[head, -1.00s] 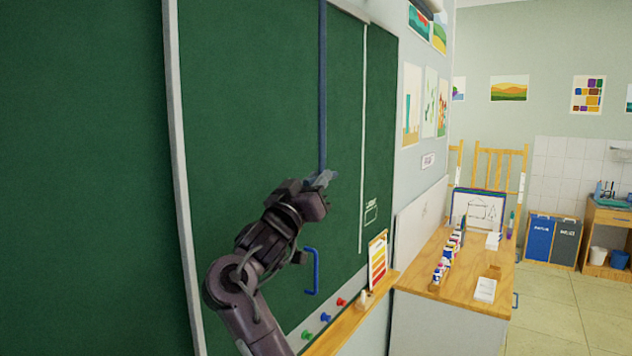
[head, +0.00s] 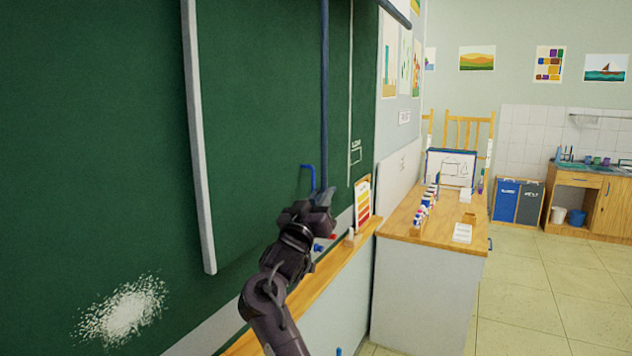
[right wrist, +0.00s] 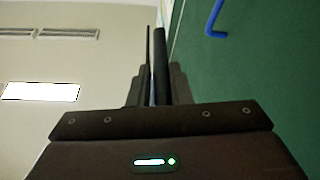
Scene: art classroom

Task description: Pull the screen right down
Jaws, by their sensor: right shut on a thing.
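My right gripper (head: 323,198) is shut on a long dark blue pole (head: 325,90). The pole runs straight up in front of the green chalkboard (head: 270,90) and leaves the top of the head view. In the right wrist view the pole (right wrist: 160,65) stands between my two fingers (right wrist: 157,90). No screen surface shows in either view; what the pole's upper end joins is out of view. A dark bar (head: 395,12) shows at the top; I cannot tell whether it belongs to the screen. My left gripper is not in view.
A blue handle (head: 308,178) is on the board just beside my right gripper. Below runs a wooden ledge (head: 330,262) with magnets and a colour chart (head: 363,203). The tiled floor (head: 540,290) beyond is clear.

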